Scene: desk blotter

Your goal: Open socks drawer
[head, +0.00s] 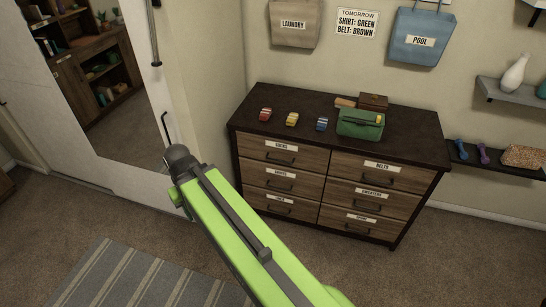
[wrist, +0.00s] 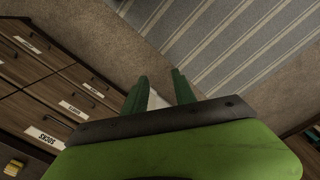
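The dresser (head: 239,139) stands against the wall with two columns of wooden drawers, all looking shut. The socks drawer (head: 294,156) is the top one in the left column, with a white label and a dark handle (head: 280,161). In the wrist view its label (wrist: 44,138) reads SOCKS, at the lower left. My gripper (wrist: 159,75) shows two green fingers spread apart with nothing held between them. It points toward the floor and is off to the side of the drawer fronts, not touching them. In the head view my arm hides the fingers.
On the dresser top are red (head: 265,114), yellow (head: 292,119) and blue (head: 322,124) small items, a green box (head: 360,123) and a brown box (head: 373,102). A white door (head: 105,150) stands at left. A striped rug (head: 120,275) lies on open carpet.

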